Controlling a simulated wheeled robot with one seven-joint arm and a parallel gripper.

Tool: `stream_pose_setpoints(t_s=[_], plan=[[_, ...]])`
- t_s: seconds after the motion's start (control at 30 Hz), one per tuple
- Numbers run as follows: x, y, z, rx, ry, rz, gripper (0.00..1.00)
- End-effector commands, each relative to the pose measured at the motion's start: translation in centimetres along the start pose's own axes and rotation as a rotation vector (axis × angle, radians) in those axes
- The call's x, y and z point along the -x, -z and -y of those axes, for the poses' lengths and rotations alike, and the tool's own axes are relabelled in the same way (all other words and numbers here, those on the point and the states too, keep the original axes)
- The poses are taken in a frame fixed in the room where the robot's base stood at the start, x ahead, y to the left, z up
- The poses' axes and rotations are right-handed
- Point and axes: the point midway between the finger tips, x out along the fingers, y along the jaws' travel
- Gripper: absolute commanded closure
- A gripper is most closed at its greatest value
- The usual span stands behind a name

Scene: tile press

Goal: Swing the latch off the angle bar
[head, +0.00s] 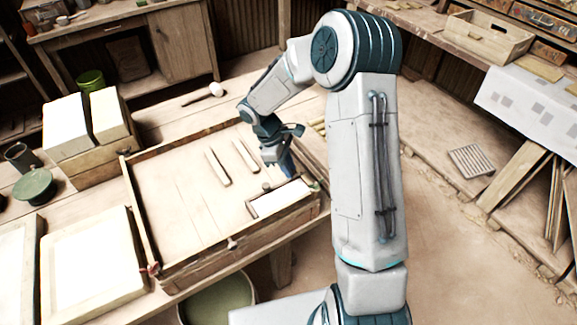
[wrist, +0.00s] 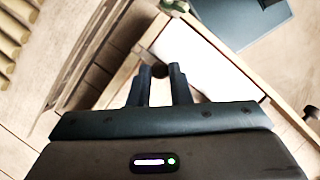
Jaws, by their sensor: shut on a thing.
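The latch shows in the wrist view as a small dark round knob (wrist: 160,71) between my fingertips, beside the near corner of a white slab. My gripper (wrist: 161,78) is shut on it, with a narrow gap between the dark fingers. In the head view my gripper (head: 286,170) reaches down at the right end of the wooden tray, just behind the white slab (head: 280,199).
The shallow tray (head: 140,205) has raised walls and holds two loose strips (head: 217,168). A green piece (head: 315,186) sits at its right corner. A knob (head: 232,243) is on the front wall.

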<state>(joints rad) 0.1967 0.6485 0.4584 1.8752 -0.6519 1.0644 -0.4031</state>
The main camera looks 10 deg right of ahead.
Motion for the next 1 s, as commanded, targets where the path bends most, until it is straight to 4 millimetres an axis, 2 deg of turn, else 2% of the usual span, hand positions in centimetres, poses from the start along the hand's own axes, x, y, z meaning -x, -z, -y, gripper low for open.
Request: stream_pose_setpoints(t_s=[0.27,1.0], plan=[[0.1,0.4,-0.7,-0.162,0.066,0.000,1.00],[0.2,0.7,-3.7,-0.809,0.334,-0.001,1.00]])
